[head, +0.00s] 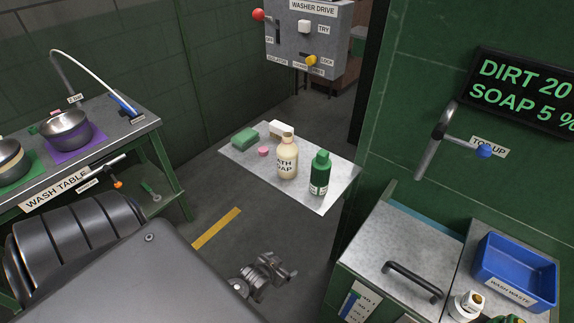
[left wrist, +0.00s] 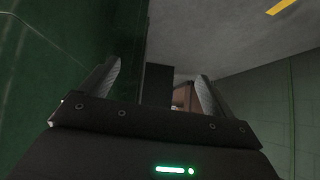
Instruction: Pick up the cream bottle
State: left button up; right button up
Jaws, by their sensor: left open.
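My left gripper (head: 266,275) is low in the head view, in front of the shelf and apart from the bottle. In the left wrist view my left gripper (left wrist: 158,72) is open with nothing between its fingers. The cream bottle does not show in that view. My right gripper is not in view.
A green sponge (head: 244,138), a pink piece (head: 263,151) and a white block (head: 281,128) lie behind the cream bottle. The wash table (head: 110,139) with bowls stands left. A blue bin (head: 514,270) and a metal lid (head: 411,250) are right.

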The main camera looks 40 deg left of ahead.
aim_at(284, 165)
pick_arm(q)
jog(key=w+a+r+n+t+y+b, duration=0.1)
jog(key=w+a+r+t+b, duration=0.2)
jog(key=r, duration=0.8)
jog(key=w+a+r+n+t+y+b, duration=0.1)
jog(key=w+a+r+t, duration=0.2)
jog(key=r, duration=0.8)
jog(key=w+a+r+t, duration=0.1)
jog(key=w+a+r, duration=0.1)
jog(key=w, duration=0.1)
jog(key=w+a+r+t+y, duration=0.1)
jog(key=w+a+r, duration=0.1)
jog(key=w, duration=0.1)
jog(key=w+a+r+n+y, duration=0.1)
jog(key=w+a+r, duration=0.1)
jog(key=shift+w+r+t, duration=0.25)
jog(key=shift+w+t, duration=0.15)
jog(key=shift+w, duration=0.35)
jog(key=shift+w+a+r+p, duration=0.1)
jog(key=shift+w+a+p, duration=0.05)
jog(key=shift+w+p, duration=0.15)
jog(key=x, duration=0.4)
jog(key=shift+w+a+f+p, duration=0.15)
jog(key=shift+w+f+p, duration=0.05)
jog(key=shift+f+p, duration=0.1)
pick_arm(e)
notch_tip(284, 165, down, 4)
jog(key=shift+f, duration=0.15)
